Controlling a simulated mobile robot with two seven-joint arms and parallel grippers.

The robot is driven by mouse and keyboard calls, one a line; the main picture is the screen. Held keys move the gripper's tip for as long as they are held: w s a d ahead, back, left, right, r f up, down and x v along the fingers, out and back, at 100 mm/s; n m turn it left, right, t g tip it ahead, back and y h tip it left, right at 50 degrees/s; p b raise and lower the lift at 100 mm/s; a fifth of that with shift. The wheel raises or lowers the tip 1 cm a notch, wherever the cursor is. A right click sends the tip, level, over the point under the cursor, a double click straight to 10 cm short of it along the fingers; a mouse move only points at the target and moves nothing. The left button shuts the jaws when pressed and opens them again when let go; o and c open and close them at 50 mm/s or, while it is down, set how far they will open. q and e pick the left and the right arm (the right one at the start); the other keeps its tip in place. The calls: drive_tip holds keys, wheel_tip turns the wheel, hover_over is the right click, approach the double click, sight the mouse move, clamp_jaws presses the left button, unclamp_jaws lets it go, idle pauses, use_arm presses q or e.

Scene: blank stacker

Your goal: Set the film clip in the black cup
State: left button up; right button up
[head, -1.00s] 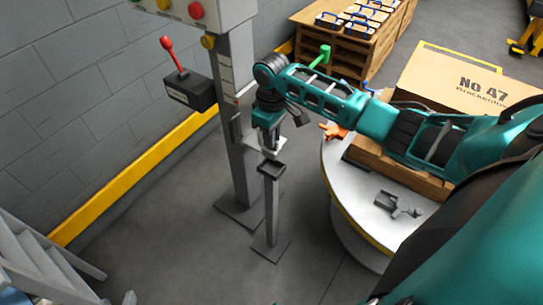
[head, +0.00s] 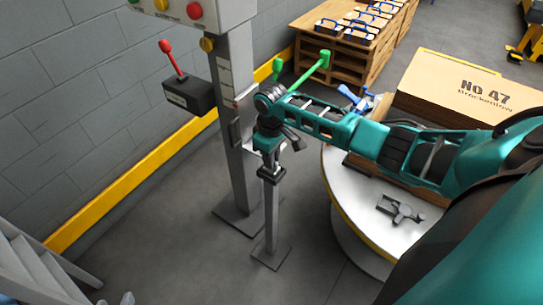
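The small black cup (head: 271,173) sits on top of a slim grey post with a square foot plate, left of the round table. My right gripper (head: 268,152) points down directly above the cup, close to its rim. Its fingertips are small and partly hidden, so I cannot tell whether they are open or hold something. I cannot make out the film clip for sure. A dark grey clamp-shaped piece (head: 400,209) lies on the white round table. My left gripper is not in view.
A grey control column (head: 238,150) with a red-knobbed lever box (head: 188,97) stands close behind the post. The white round table (head: 350,205) bears a large carton (head: 470,90). Green-handled and blue pieces (head: 357,100) show behind my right arm. Floor left of the post is clear.

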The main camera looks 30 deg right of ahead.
drive_tip(key=o, duration=0.4)
